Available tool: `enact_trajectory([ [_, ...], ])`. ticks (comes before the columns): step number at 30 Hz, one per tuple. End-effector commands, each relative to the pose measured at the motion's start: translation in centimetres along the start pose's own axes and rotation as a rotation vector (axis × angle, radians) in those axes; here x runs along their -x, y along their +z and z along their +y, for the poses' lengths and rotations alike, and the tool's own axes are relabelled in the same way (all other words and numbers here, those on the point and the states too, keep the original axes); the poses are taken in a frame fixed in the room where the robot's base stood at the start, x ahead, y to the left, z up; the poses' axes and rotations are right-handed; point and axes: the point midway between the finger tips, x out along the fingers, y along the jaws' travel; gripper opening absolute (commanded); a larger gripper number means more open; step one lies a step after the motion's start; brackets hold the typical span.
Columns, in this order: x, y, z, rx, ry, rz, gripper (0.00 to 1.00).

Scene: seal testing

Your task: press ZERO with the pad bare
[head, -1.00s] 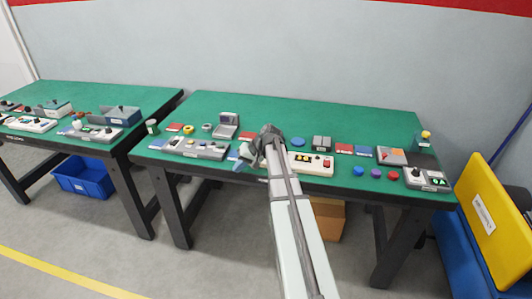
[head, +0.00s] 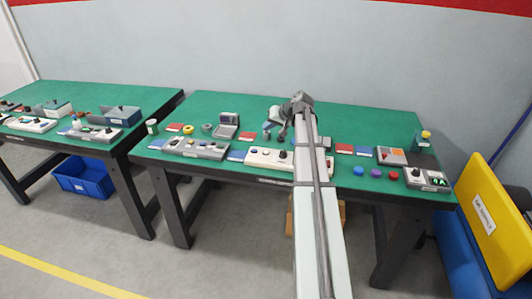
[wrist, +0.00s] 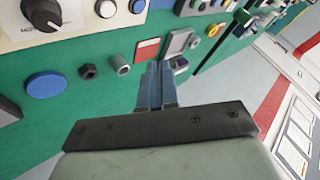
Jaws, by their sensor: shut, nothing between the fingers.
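My gripper (head: 270,131) is over the middle of the right-hand green table, left of my forearm. In the wrist view its blue-grey fingers (wrist: 156,86) are together, with nothing between them. A grey device with a tilted screen (head: 227,126) stands at the back of the table; a similar one (wrist: 177,44) lies beyond the fingertips in the wrist view. No ZERO label is legible, so I cannot tell which button or pad it is. The white control panel (head: 262,157) at the front edge has buttons and a black knob (wrist: 42,12); my arm hides its right part.
A blue disc (wrist: 46,85), a black nut (wrist: 88,71) and a grey ring (wrist: 121,64) lie near my gripper. A grey panel (head: 196,148) is at left.

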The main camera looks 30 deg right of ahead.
Motion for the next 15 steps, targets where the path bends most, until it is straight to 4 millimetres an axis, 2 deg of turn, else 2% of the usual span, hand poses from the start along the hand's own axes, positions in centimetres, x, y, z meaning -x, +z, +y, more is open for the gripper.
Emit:
enact_trajectory([
  [8, -0.4, 0.3, 0.2, -0.001, 0.000, -0.001, 0.00],
  [15, -2.0, 1.5, 1.4, -0.001, -0.001, -0.002, 0.00],
])
